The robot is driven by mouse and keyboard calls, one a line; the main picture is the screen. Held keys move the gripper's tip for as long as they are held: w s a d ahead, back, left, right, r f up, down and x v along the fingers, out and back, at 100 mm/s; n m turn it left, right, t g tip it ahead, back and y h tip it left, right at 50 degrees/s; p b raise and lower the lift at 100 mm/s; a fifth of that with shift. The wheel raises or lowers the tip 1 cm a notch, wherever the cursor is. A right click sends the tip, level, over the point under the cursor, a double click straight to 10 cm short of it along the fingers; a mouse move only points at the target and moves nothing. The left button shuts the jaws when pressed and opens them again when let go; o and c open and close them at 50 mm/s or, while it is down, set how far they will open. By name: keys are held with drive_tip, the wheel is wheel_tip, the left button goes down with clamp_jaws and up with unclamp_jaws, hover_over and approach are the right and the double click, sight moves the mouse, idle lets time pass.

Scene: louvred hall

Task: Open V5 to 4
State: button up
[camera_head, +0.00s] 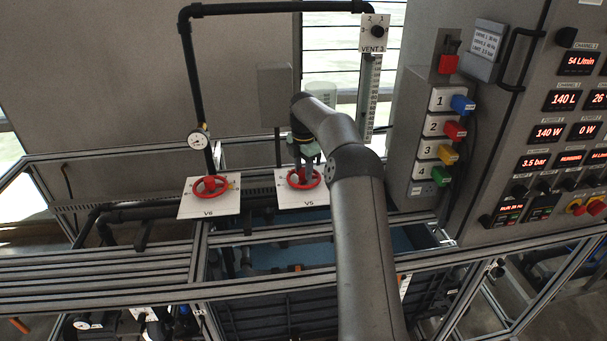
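The V5 valve is a red handwheel (304,180) on a white plate (314,201) labelled V5, near the middle of the head view. My arm reaches in from the lower right. My gripper (309,172) points down at the V5 handwheel, with its fingers at or just over the wheel. I cannot tell whether the fingers touch the rim, or how far apart they are. The arm and gripper hide part of the wheel and the plate, and the scale marks are too small to read.
A matching red handwheel, V6 (209,188), sits to the left, below a pressure gauge (198,139). A grey box (274,95) stands behind my gripper. To the right are numbered coloured switches (455,130) and a panel of red displays (567,101). Metal rails (120,290) run in front.

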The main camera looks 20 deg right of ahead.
drive_tip(key=shift+s+r, duration=0.15)
drive_tip(key=shift+r, duration=1.2)
drive_tip(key=shift+s+r, duration=0.1)
drive_tip(key=shift+r, duration=1.25)
drive_tip(key=shift+r, duration=0.7)
drive_tip(key=s+a+r+b, duration=0.4)
drive_tip(key=s+r+b, duration=0.3)
drive_tip(key=s+r, duration=0.6)
drive_tip(key=s+a+f+m, duration=0.6)
drive_tip(key=s+a+m, duration=0.15)
drive_tip(key=a, duration=0.25)
drive_tip(key=s+a+f+m, duration=0.3)
drive_tip(key=s+f+m, duration=0.3)
drive_tip(key=s, duration=0.5)
drive_tip(key=s+a+f+m, duration=0.3)
drive_tip(key=s+f+m, duration=0.3)
drive_tip(key=s+f, duration=0.4)
drive_tip(key=shift+s, duration=0.7)
